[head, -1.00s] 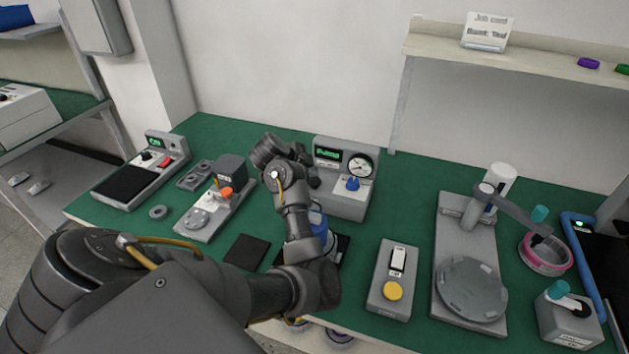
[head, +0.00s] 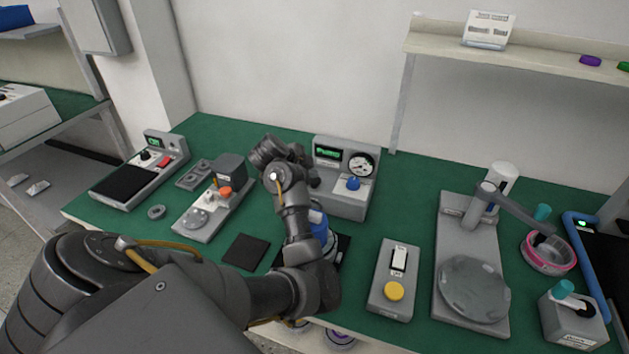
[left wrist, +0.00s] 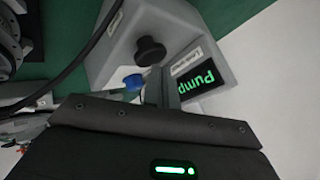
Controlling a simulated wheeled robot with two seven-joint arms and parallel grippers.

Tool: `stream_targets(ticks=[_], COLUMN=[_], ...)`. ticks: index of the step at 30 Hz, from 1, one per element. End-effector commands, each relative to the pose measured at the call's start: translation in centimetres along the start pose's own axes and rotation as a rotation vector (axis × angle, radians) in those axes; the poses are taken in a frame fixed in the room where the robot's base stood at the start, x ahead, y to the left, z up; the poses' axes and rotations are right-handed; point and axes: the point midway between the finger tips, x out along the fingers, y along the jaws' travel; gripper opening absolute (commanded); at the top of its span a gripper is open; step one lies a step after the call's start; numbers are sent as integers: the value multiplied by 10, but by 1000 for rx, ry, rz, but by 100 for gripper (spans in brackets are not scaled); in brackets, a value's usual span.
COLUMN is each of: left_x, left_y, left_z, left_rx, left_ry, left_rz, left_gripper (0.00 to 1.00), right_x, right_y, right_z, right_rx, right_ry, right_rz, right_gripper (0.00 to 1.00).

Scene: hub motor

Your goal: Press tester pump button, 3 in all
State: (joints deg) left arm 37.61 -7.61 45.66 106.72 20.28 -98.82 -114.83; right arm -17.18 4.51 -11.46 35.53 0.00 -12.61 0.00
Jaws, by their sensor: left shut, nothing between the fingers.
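My left gripper (head: 313,180) is at the tester's left front, shut and empty. In the left wrist view the shut fingers (left wrist: 163,88) reach toward the tester's panel, beside the blue button (left wrist: 133,82). A black knob (left wrist: 150,50) and the display reading "Pump" (left wrist: 203,83) are close by. I cannot tell whether the fingertips touch the panel. My right gripper is not in view.
A blue object (head: 318,224) stands partly hidden behind my left arm. A switch box with a yellow button (head: 394,291) and a round-plate stand (head: 474,289) are to the right. Other devices, including an orange-knobbed fixture (head: 214,206), are on the left. A shelf (head: 540,58) holds a card.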

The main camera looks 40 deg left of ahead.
Motion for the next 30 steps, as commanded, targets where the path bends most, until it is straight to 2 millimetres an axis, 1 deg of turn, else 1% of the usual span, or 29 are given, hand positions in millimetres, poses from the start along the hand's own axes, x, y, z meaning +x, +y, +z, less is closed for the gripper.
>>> stream_targets(ticks=[30], left_x=[7], left_y=[5], left_z=[5], left_rx=[0], left_ry=[0], left_rz=[0], left_gripper=[0], right_x=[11], right_y=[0], right_z=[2], right_rx=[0], right_ry=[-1], right_rz=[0], right_gripper=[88])
